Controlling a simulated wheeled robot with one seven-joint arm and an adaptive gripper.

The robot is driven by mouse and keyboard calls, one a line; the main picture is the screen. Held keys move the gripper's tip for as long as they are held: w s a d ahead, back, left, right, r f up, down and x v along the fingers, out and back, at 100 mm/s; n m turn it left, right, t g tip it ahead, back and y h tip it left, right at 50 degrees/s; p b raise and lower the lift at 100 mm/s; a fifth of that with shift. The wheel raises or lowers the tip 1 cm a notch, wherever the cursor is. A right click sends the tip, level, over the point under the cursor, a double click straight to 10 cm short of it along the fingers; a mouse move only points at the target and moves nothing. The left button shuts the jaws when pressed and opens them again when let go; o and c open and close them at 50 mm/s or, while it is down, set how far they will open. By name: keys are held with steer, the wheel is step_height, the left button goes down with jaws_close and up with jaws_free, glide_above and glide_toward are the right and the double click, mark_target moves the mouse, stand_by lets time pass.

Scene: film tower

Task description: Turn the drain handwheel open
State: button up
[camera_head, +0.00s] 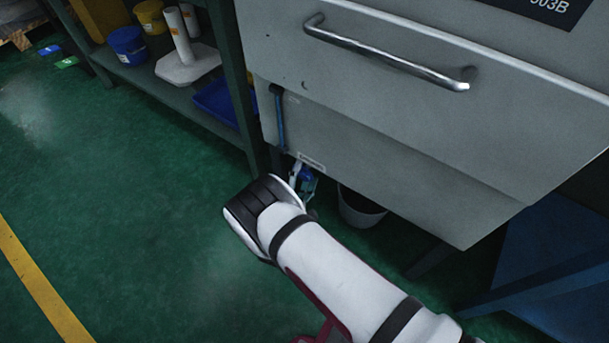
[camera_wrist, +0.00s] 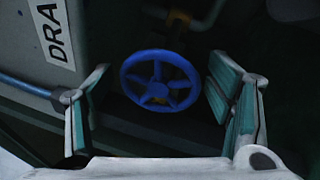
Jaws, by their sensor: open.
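The drain handwheel (camera_wrist: 137,83) is a blue spoked wheel, seen between my gripper's fingers in the wrist view. My gripper (camera_wrist: 160,112) is open, with one green-padded finger on each side of the wheel. A gap shows between the wheel and the left finger; the right finger is close to the rim, and I cannot tell whether it touches.
The grey cabinet (camera_head: 400,140) with a bar handle (camera_head: 385,57) overhangs the spot. A label reading "DRA" (camera_wrist: 50,32) is left of the wheel. A bucket (camera_head: 358,208) stands under the cabinet, right of the wheel. A shelf (camera_head: 150,78) stands left; the green floor (camera_head: 130,200) is clear.

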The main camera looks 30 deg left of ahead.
steer(key=shift+w+r, duration=0.1)
steer(key=shift+w, duration=0.2)
steer(key=c, duration=1)
